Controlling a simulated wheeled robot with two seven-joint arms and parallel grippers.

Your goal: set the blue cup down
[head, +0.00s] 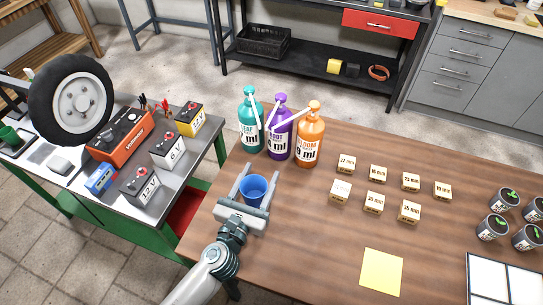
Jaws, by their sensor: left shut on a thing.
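The blue cup (254,190) is at the left part of the wooden table (310,245) in the head view. It looks upright, with its open top facing up. My left gripper (257,189) is shut on the blue cup, with one finger on each side of it. I cannot tell whether the cup's bottom touches the table or is a little above it. My right gripper is not in view.
Teal (251,120), purple (280,127) and orange (309,135) pump bottles stand just behind the cup. Several labelled blocks (376,202) lie to the right. A yellow sheet (381,271) lies near the front. Potted seedlings (491,227) stand at far right. Bare table lies between the cup and the yellow sheet.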

